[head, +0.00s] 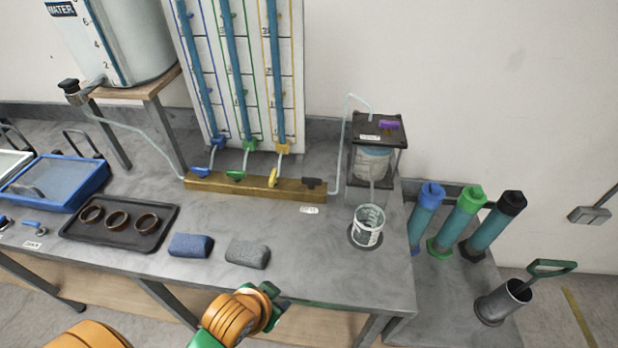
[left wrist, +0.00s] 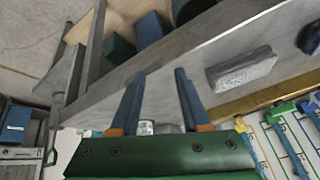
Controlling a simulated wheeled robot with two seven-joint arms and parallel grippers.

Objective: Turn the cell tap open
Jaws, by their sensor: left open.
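The brass manifold (head: 255,188) lies along the bench below the tube board. The black lever (head: 312,183) at its right end, next to the hose to the cell, appears to be the cell tap; it lies along the bar. The cell (head: 372,163) is a clear vessel in a dark stand to the right. My left gripper (head: 277,298) is at the bench's front edge, well short of the manifold. In the left wrist view its two fingers (left wrist: 160,72) are apart with nothing between them. The black lever cannot be made out there. My right gripper is not in view.
Blue (head: 203,172), green (head: 236,175) and yellow (head: 273,178) levers share the manifold. A blue sponge (head: 190,245) and grey sponge (head: 247,253) lie in front. A clear beaker (head: 367,227) stands right. The bench between grey sponge and beaker is clear.

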